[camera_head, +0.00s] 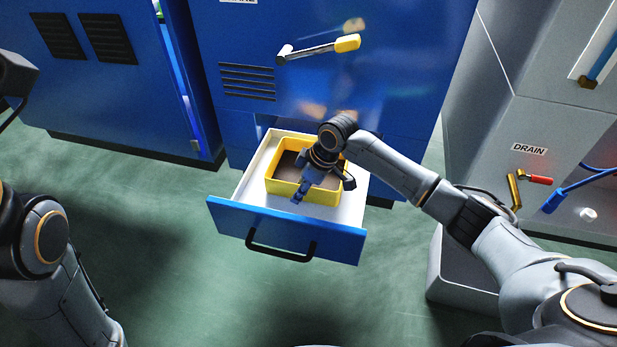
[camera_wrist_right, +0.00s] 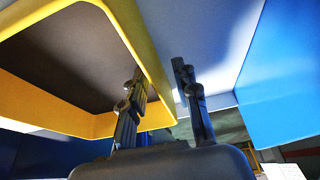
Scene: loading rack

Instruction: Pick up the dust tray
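The dust tray is a yellow rectangular box (camera_head: 290,194) with a dark brown inside. It sits in a pulled-out drawer (camera_head: 230,215) with a white inside and blue front. My right gripper (camera_head: 318,182) is over the right part of the tray. In the right wrist view, the two fingers (camera_wrist_right: 160,75) are apart, with the yellow tray wall (camera_wrist_right: 142,45) running between them. One finger is on the tray's inner side, the other over the white drawer. Whether either finger touches the wall cannot be told. My left arm shows at the left edge, its gripper out of view.
The drawer's black handle (camera_head: 281,252) faces the green floor (camera_head: 180,290). The blue cabinet (camera_head: 330,90) rises behind, with a yellow-tipped lever (camera_head: 320,48). A grey cabinet marked DRAIN (camera_head: 530,149) and a grey bin (camera_head: 458,275) are at the right.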

